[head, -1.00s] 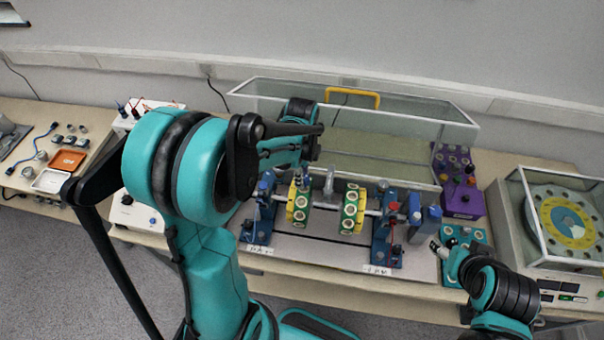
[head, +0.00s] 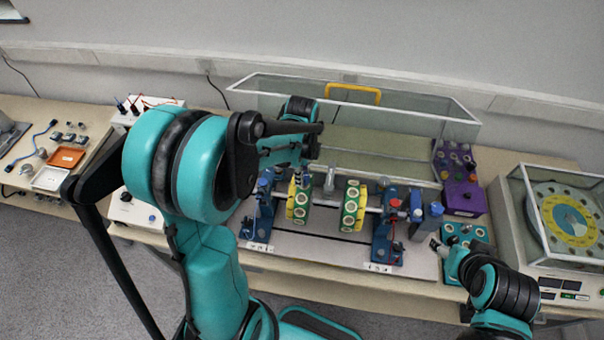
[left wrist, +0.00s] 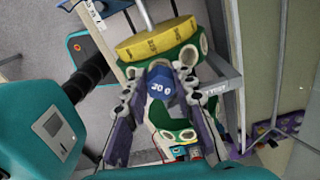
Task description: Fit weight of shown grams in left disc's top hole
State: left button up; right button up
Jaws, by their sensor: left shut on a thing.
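The left disc (head: 297,212), a green wheel with a yellow face and white-ringed holes, sits on a horizontal shaft. The right disc (head: 352,207) is on the same shaft. My left gripper (head: 302,178) is at the top of the left disc. In the left wrist view my left gripper (left wrist: 160,104) is shut on a blue weight (left wrist: 160,84), whose label looks like "20 0". The weight is in front of the green rim (left wrist: 178,136); whether it touches or enters a hole is hidden. My right gripper (head: 438,245) is beside a teal holder (head: 478,236); its jaws are unclear.
Blue bearing stands (head: 388,240) flank the discs. A clear cover with a yellow handle (head: 352,92) is behind. A purple box (head: 463,198) and a glass-cased dial (head: 570,220) are at right. Trays (head: 67,157) and small parts lie at far left.

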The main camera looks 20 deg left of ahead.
pick_arm(q)
jog(key=shift+f+b, duration=0.8)
jog(key=shift+f, duration=0.15)
dwell(0.5)
jog(key=o, duration=1)
notch_tip(320, 180, up, 12)
dwell(0.4)
